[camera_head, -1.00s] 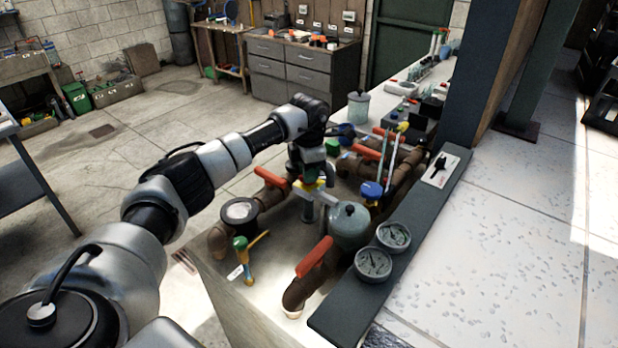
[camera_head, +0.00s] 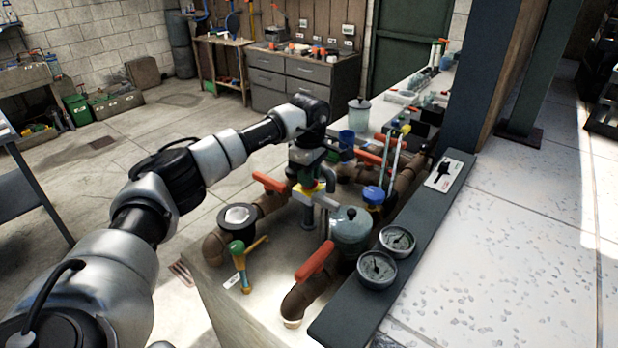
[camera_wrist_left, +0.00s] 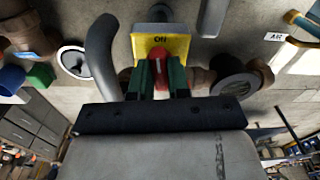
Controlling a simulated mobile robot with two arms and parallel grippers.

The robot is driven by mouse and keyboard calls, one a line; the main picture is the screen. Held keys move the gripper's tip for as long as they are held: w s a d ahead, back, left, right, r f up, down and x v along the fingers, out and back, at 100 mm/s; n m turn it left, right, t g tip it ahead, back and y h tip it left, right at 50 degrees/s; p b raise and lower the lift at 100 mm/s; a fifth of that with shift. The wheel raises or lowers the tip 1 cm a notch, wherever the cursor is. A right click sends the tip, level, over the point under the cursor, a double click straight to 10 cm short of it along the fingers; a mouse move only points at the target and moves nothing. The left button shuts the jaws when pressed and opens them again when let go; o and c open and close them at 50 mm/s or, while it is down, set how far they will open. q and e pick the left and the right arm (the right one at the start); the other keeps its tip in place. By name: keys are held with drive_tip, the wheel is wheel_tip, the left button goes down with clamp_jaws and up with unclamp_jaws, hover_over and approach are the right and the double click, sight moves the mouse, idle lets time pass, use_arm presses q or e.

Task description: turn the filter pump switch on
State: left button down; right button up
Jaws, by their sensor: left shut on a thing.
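The filter pump switch shows in the left wrist view as a yellow plate (camera_wrist_left: 176,46) with a short dark label that looks like "On". A red lever or knob (camera_wrist_left: 156,72) stands at its lower edge. My left gripper (camera_wrist_left: 157,68) has its green-lined fingers on both sides of the red part and is shut on it. The fingertips are mostly hidden there. My right gripper is not in view.
A grey curved pipe (camera_wrist_left: 103,55) stands close beside the gripper. Brown pipes with red-handled valves (camera_head: 316,260), a grey-green lidded pot (camera_head: 351,232) and two gauges (camera_head: 377,268) crowd around. The floor at left is open.

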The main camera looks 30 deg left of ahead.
use_arm(q)
drive_tip(key=shift+m, duration=0.6)
drive_tip(key=c, duration=1.1)
unclamp_jaws()
drive_tip(key=shift+r+b, duration=0.3)
drive_tip(key=shift+r, duration=0.2)
wheel_tip(320, 180, up, 10)
drive_tip(key=shift+f+b, duration=0.1)
drive_tip(key=shift+b, duration=0.75)
